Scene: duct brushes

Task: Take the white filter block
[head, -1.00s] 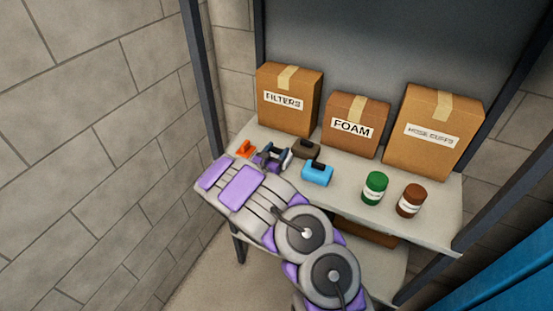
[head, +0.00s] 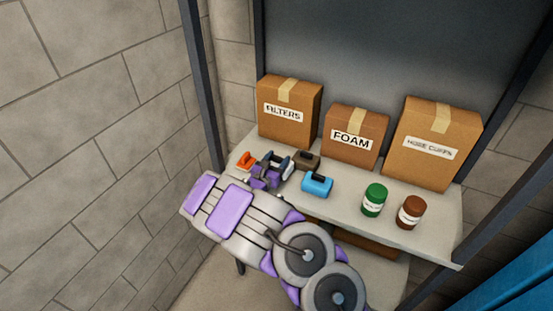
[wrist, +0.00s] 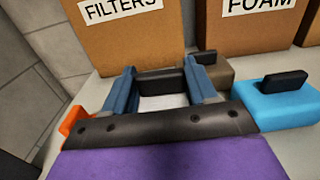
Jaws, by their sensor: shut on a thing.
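My gripper (head: 275,161) is at the left part of the shelf, between an orange block and a brown block. In the wrist view its two blue-grey fingers (wrist: 160,82) stand on either side of a black handle (wrist: 161,84) and are shut on it. A pale patch (wrist: 164,103) shows below the handle, between the fingers. It fits the white filter block, but I cannot tell it surely from the pale shelf. The rest of the block is hidden by my gripper, and I cannot tell whether it is off the shelf.
The orange block (head: 246,160) is left, the brown block (head: 307,159) and blue block (head: 317,184) right. Boxes marked FILTERS (head: 289,112), FOAM (head: 355,140) and a hose box (head: 431,147) stand behind. Green (head: 374,200) and brown (head: 411,212) jars stand right. Shelf posts flank the shelf (head: 345,208).

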